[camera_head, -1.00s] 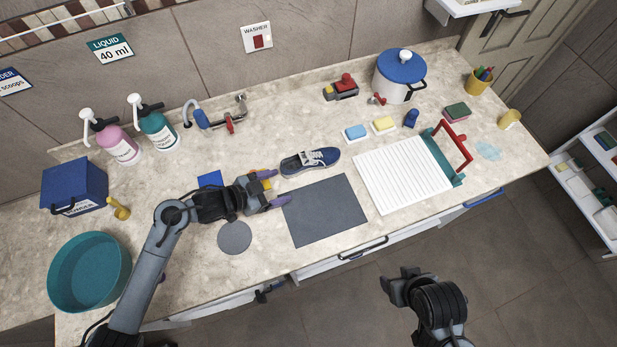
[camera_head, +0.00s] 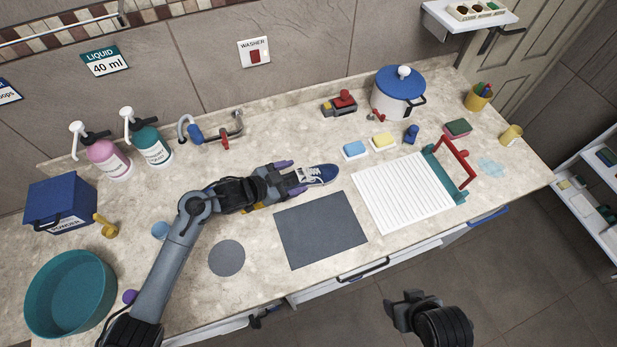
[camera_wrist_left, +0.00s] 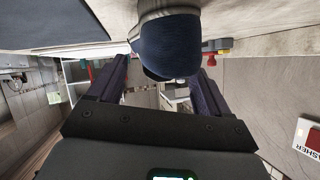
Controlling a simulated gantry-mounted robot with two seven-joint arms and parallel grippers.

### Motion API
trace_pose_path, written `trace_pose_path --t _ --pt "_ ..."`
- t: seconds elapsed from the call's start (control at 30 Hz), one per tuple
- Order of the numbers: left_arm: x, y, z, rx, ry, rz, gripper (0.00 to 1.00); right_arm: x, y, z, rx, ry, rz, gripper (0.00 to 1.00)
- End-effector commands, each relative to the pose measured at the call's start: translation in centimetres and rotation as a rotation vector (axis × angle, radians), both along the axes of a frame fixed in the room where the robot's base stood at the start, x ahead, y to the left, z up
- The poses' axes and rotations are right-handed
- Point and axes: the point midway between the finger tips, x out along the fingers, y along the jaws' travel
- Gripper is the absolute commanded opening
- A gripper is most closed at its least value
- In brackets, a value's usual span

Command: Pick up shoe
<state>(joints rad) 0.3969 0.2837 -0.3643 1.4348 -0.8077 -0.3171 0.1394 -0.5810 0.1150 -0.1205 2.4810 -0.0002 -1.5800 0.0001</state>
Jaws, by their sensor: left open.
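The shoe (camera_head: 320,173), dark blue with white laces and sole, lies on the counter at the back edge of the dark grey mat. My left gripper (camera_head: 293,177) is at its left end, with the purple fingers spread on either side and part of the shoe hidden by the gripper. In the left wrist view the dark blue end of the shoe (camera_wrist_left: 170,45) shows between the two open fingers (camera_wrist_left: 160,78). I cannot tell whether they touch it. My right gripper (camera_head: 408,308) is at the bottom, in front of the counter, away from the shoe; its jaw opening is unclear.
The dark mat (camera_head: 322,230) lies in front of the shoe. A white ridged board (camera_head: 405,195) is to the right, with yellow (camera_head: 383,141) and blue (camera_head: 354,149) sponges behind it. A teal basin (camera_head: 70,292) is at front left.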

Motion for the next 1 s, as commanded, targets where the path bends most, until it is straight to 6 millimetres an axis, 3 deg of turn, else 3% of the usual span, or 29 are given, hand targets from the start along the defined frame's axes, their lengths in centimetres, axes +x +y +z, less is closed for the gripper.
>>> trace_pose_path --t 0.2,0.57,0.9,1.0 --pt "1.5 -2.0 -1.2 -0.002 0.001 0.001 0.79 0.0 0.0 -0.3 0.002 0.000 -0.002 0.63" --pt "1.9 -2.5 -1.5 -0.001 -0.001 0.001 0.79 0.0 -0.1 -0.4 -0.006 0.001 0.003 0.63" --pt "1.9 -2.5 -1.5 -0.001 0.000 0.001 0.27 0.0 -0.3 -0.4 -0.011 0.000 0.007 0.63" --pt "1.9 -2.5 -1.5 0.000 0.000 0.002 0.17 0.0 -0.2 -0.4 -0.011 0.000 0.006 0.63"
